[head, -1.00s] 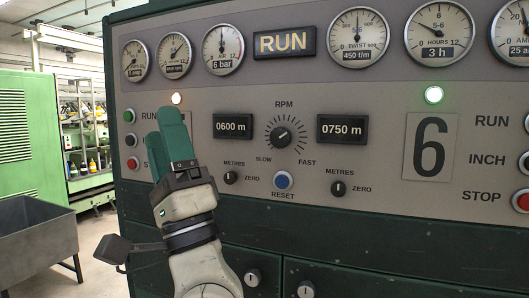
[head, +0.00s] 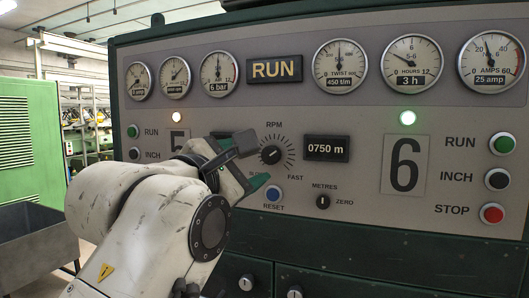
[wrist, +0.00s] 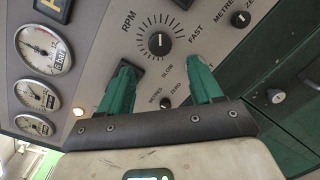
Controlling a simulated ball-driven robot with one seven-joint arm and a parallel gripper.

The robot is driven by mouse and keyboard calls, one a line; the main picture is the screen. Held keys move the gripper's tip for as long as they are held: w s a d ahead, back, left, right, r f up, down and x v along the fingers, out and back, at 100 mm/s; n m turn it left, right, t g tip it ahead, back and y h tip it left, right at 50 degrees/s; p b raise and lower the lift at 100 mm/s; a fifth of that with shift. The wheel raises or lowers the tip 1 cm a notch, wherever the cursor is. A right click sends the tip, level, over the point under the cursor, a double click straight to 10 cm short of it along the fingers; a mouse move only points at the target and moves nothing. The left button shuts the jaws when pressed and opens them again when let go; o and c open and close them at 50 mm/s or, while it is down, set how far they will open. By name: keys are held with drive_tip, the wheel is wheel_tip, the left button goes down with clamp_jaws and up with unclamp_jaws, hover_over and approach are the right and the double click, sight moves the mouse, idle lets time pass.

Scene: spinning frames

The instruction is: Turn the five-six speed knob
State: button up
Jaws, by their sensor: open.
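The speed knob is the black round RPM dial (head: 271,154) between the 5 and 6 panels, with tick marks around it. In the wrist view the knob (wrist: 160,43) is beyond the fingertips and roughly centred between them, its white pointer line in view. My gripper (wrist: 162,60) is open, its two green fingers apart with nothing between them. In the head view my gripper (head: 254,182) is just left of and below the knob, partly hidden by my own wrist. I see no contact with the knob.
The 0750 m display (head: 326,149) is right of the knob. The blue RESET button (head: 274,193) and a small METRES knob (head: 323,201) are below. Run, inch and stop buttons (head: 491,213) are at far right. A grey metal bin (head: 35,240) stands at left.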

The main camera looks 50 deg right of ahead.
sight(269, 157)
drive_tip(key=p+x, duration=0.2)
drive_tip(key=x, duration=0.6)
drive_tip(key=shift+p, duration=0.3)
drive_tip(key=shift+c, duration=0.5)
drive_tip(key=c, duration=1)
drive_tip(key=shift+o, duration=0.2)
drive_tip(key=shift+f+b, duration=0.1)
drive_tip(key=shift+b, duration=0.3)
